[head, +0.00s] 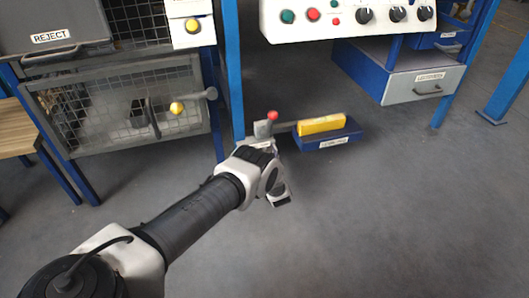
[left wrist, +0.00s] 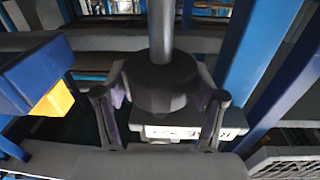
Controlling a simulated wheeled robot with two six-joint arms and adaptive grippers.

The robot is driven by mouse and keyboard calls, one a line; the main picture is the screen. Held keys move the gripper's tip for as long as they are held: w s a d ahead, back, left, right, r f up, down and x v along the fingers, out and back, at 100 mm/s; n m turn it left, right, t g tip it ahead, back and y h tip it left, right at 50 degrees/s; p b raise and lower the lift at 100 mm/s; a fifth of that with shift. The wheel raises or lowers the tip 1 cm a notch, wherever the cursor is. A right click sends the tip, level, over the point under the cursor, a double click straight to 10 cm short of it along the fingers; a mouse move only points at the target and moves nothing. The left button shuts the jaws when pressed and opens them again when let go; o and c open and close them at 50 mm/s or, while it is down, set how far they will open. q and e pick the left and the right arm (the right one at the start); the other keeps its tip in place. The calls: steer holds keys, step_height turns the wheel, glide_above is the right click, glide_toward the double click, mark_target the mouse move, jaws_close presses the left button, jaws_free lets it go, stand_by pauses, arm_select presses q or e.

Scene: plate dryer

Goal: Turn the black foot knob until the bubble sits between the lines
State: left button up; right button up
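The black foot knob (left wrist: 160,84) is in the middle of the left wrist view, a dark faceted block on a grey rod (left wrist: 160,30). My left gripper (left wrist: 160,97) has one finger on each side of it, set wide apart. Narrow gaps seem to show between the pads and the knob; contact cannot be made out. In the head view my left gripper (head: 272,182) is low beside the blue post, and the knob is hidden there behind my gripper and wrist. I cannot make out a bubble or its lines in either view. My right gripper is in neither view.
A blue bin (head: 330,141) with a yellow block (head: 322,124) is right of my gripper. A red-topped part (head: 272,115) rises just behind it. A blue post (head: 230,85) and mesh-fronted drawer (head: 85,105) are left. A control panel (head: 340,32) is above. Floor in front is clear.

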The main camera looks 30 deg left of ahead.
arm_select(q)
steer(key=c, duration=0.4)
steer(key=shift+g, duration=0.3)
steer(key=shift+n+g+y, duration=1.4)
steer(key=shift+n+g, duration=0.1)
steer(key=shift+g, duration=0.3)
steer(key=o, duration=1.1)
steer(key=shift+o, duration=0.2)
